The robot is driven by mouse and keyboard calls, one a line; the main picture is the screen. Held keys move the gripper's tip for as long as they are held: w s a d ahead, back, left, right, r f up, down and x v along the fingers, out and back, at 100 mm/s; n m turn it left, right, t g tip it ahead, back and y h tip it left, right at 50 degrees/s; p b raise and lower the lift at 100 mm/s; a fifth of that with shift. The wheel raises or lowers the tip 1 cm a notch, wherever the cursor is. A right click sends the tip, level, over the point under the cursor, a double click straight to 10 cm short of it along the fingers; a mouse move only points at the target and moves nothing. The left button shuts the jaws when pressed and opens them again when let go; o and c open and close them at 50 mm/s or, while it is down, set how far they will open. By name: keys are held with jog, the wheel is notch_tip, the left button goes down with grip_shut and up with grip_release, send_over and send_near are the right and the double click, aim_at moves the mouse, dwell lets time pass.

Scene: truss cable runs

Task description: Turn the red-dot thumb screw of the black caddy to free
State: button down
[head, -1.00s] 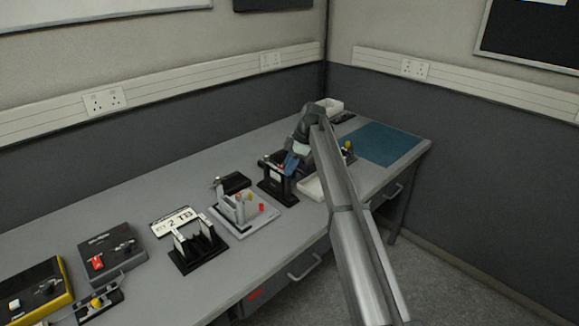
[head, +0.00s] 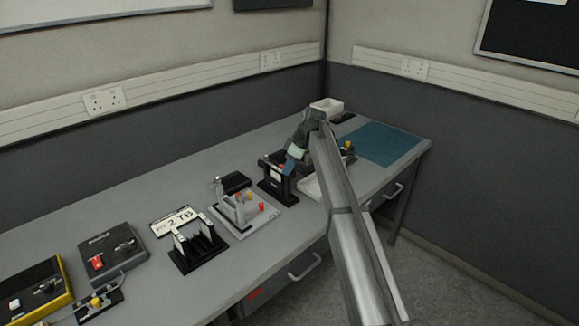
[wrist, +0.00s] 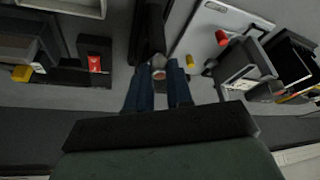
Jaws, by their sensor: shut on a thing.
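The black caddy (head: 277,186) stands upright on the grey bench, right of the middle of the row of fixtures in the head view. In the wrist view it shows as a dark upright shape (wrist: 147,35) just beyond the fingers. My gripper (head: 287,167) is at the top of this caddy, its blue fingers pointing down. In the wrist view my gripper (wrist: 159,80) is shut on a small round thumb screw (wrist: 159,73), with a finger on each side. The screw's marking and exact angle are too small to tell. My arm hides part of what lies behind.
A grey fixture (head: 247,222) with red and yellow knobs stands close on the left. A pale tray (head: 311,188) lies close on the right, partly behind my arm. Another black caddy (head: 198,252) stands further left. A blue mat (head: 378,143) lies clear at the far right.

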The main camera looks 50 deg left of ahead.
jog(key=m+t, duration=0.1)
jog(key=m, duration=0.2)
jog(key=shift+s+m+y, duration=0.15)
jog(key=shift+m+y, duration=0.15)
jog(key=m+t, duration=0.1)
jog(key=m, duration=0.2)
jog(key=shift+s+m+t, duration=0.1)
jog(key=shift+m+t, duration=0.2)
jog(key=shift+t, duration=0.1)
jog(key=m+t, duration=0.1)
jog(key=m, duration=0.2)
jog(key=shift+s+m, duration=0.1)
jog(key=shift+m, duration=0.2)
jog(key=shift+a+m+t+h, duration=0.1)
jog(key=shift+m+t+h, duration=0.55)
jog(key=shift+m, duration=1.05)
jog(key=c, duration=1)
grip_release()
